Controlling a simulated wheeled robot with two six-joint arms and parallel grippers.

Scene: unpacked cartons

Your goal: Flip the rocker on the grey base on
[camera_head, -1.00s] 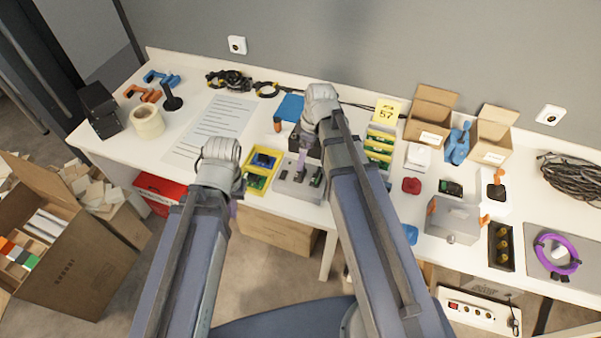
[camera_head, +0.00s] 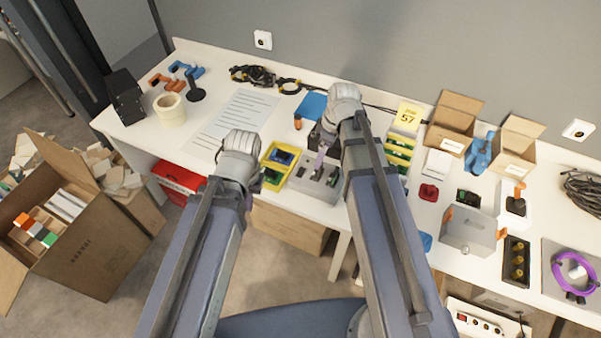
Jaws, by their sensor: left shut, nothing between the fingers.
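The grey base (camera_head: 326,190) lies on the white table near its front edge, just right of a yellow tray. Small dark parts stand on it; the rocker's position is too small to read. My left gripper (camera_head: 248,198) is shut and empty, by the front edge left of the yellow tray, mostly hidden behind its own wrist and arm.
The yellow tray (camera_head: 268,178) holds a blue and a green part. Yellow bins (camera_head: 400,150), a red part (camera_head: 428,192) and a grey box (camera_head: 470,229) stand to the right. A paper sheet (camera_head: 235,118) lies to the left. An open carton (camera_head: 105,250) stands on the floor.

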